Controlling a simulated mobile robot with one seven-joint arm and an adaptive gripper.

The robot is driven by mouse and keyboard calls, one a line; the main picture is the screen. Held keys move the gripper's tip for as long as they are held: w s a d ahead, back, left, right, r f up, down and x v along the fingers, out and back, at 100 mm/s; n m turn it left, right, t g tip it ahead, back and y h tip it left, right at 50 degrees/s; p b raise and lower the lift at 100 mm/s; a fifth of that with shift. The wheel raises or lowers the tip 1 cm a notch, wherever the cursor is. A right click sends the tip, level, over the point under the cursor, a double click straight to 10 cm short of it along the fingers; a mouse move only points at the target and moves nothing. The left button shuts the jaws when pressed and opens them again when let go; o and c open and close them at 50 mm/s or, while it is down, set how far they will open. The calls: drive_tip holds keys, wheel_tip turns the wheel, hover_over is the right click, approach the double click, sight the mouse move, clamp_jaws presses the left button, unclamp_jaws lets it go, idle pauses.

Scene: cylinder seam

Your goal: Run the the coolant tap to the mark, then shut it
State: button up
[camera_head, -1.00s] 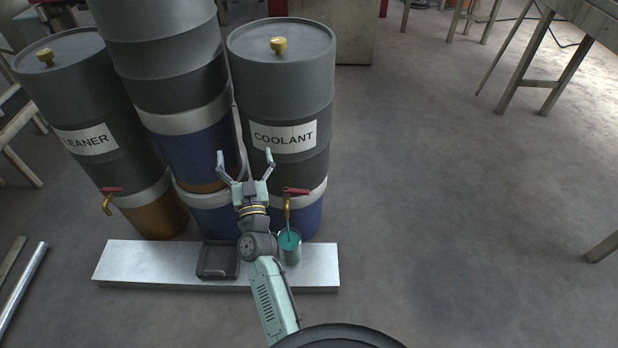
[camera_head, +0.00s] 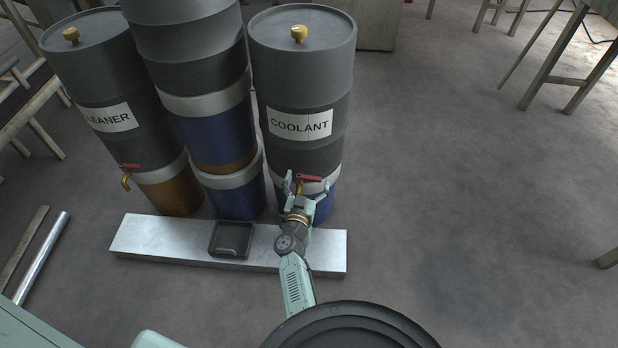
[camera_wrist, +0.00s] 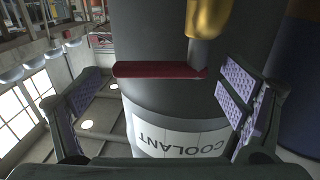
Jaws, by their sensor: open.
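The coolant drum (camera_head: 303,80) is grey with a white COOLANT label (camera_head: 302,124). Its tap has a red lever (camera_head: 311,178) lying sideways over a brass spout (camera_head: 299,188). My gripper (camera_head: 307,186) is open in front of this tap, one finger on each side of it. The wrist view is upside down; there the red lever (camera_wrist: 155,70) lies sideways between my spread fingers, near the right one, with the brass spout (camera_wrist: 208,17) above. I cannot tell whether a finger touches it. The cup, its mark and any stream are hidden behind my gripper and arm.
A metal plinth (camera_head: 170,240) runs before the drums, with a dark tray (camera_head: 231,238) on it. The cleaner drum (camera_head: 100,70), with its own red-levered tap (camera_head: 129,170), stands left. Stacked drums (camera_head: 210,100) stand between. The floor (camera_head: 460,190) to the right is clear.

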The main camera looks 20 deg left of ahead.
drive_tip(key=shift+w+a, duration=0.1)
drive_tip(key=shift+w, duration=0.75)
drive_tip(key=shift+c, duration=0.3)
drive_tip(key=c, duration=1.6)
